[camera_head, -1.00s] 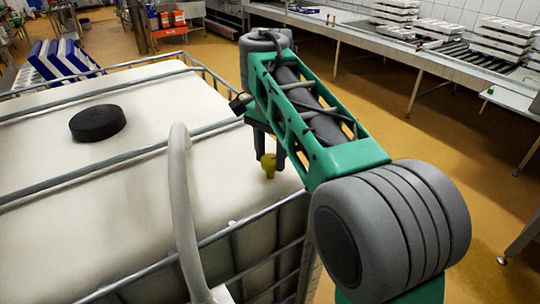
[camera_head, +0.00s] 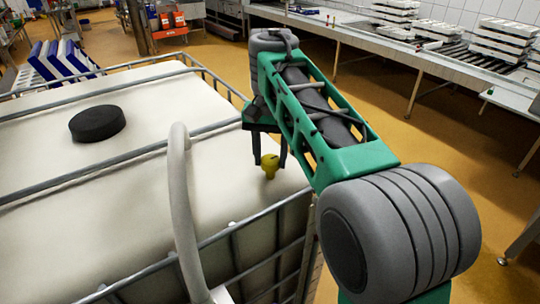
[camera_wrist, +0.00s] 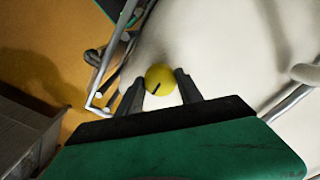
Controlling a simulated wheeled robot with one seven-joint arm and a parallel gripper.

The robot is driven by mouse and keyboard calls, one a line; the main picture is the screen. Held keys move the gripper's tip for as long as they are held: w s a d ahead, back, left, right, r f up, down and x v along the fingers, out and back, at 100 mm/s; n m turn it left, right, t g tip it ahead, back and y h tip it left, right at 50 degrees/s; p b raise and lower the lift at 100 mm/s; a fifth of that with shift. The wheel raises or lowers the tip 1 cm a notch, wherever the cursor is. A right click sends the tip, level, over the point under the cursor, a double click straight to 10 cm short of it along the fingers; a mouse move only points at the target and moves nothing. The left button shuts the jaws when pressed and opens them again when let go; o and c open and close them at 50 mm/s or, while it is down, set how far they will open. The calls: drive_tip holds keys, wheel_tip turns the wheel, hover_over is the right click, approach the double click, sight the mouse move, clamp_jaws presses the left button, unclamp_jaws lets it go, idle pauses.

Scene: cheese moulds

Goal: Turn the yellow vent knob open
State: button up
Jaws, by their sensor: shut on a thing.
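The yellow vent knob (camera_head: 269,164) stands on top of the white tank (camera_head: 130,165), near its right edge. In the wrist view the knob (camera_wrist: 160,77) is round, with a short dark line on its face pointing down and left. My gripper (camera_head: 270,167) reaches down from above, with one dark finger on each side of the knob. In the wrist view my gripper (camera_wrist: 160,86) is shut on the knob. My fingers hide parts of the knob's sides.
A metal cage with rails (camera_head: 95,162) surrounds the tank. A grey hose (camera_head: 178,200) arches over its front edge. A black round lid (camera_head: 97,123) sits on the tank's left part. A steel counter (camera_head: 375,38) with stacked white moulds stands behind right. Orange floor between is clear.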

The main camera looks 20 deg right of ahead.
sight(270, 159)
drive_tip(key=o, duration=1.4)
wheel_tip(270, 159, up, 8)
drive_tip(key=p, duration=0.7)
drive_tip(key=shift+f, duration=0.1)
